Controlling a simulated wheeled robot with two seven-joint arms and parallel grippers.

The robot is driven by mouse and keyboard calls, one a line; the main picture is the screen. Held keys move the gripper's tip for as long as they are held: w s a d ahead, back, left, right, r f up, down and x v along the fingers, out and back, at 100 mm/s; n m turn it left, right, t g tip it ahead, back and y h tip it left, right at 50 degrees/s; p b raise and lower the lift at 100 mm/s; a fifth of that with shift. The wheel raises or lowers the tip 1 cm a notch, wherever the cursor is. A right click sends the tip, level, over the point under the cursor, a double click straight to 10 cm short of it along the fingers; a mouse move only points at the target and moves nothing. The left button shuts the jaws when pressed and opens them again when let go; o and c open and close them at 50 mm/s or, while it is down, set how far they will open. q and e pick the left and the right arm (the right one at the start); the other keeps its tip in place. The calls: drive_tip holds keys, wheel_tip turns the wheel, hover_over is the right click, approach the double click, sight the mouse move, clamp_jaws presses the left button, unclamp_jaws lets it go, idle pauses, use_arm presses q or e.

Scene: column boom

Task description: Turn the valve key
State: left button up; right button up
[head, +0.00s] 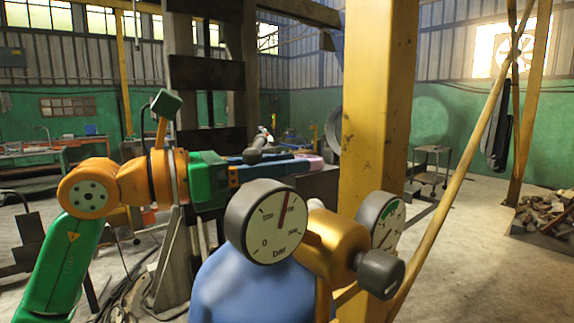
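My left arm comes in from the left, and its gripper (315,163) reaches right, with blue fingers and a pink tip, behind and above the large gauge. A dark bar with a ball end (253,156), possibly the valve key, shows at the fingers; I cannot tell whether they touch it or are shut on it. Below stands a blue cylinder (245,288) with a brass regulator (332,243), a black knob (380,274) and two round gauges, one facing me (266,222) and one turned aside (384,218). The gauges may hide part of the valve. My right gripper is not in view.
A thick yellow column (378,100) stands right behind the regulator, and a slanted yellow pole (452,170) runs beside it. A workbench (60,155) is at the far left. A rubble pile (548,212) lies at the right. The floor between is mostly clear.

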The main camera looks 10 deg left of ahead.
use_arm(q)
drive_tip(key=v, duration=0.1)
drive_tip(key=b+v, duration=0.2)
drive_tip(key=v, duration=0.1)
drive_tip(key=shift+f, duration=0.3)
drive_tip(key=s+a+m+g+h, duration=0.3)
drive_tip(key=a+g, duration=0.1)
drive_tip(key=a, duration=0.1)
drive_tip(key=p+x, duration=0.1)
drive_tip(key=x, duration=0.2)
drive_tip(key=p+x, duration=0.1)
drive_tip(key=x, duration=0.3)
drive_tip(key=shift+w+a+r, duration=0.15)
drive_tip(key=shift+w+a, duration=0.05)
drive_tip(key=shift+w, duration=0.05)
drive_tip(key=shift+s+a, duration=0.1)
drive_tip(key=shift+a, duration=0.2)
clamp_jaws()
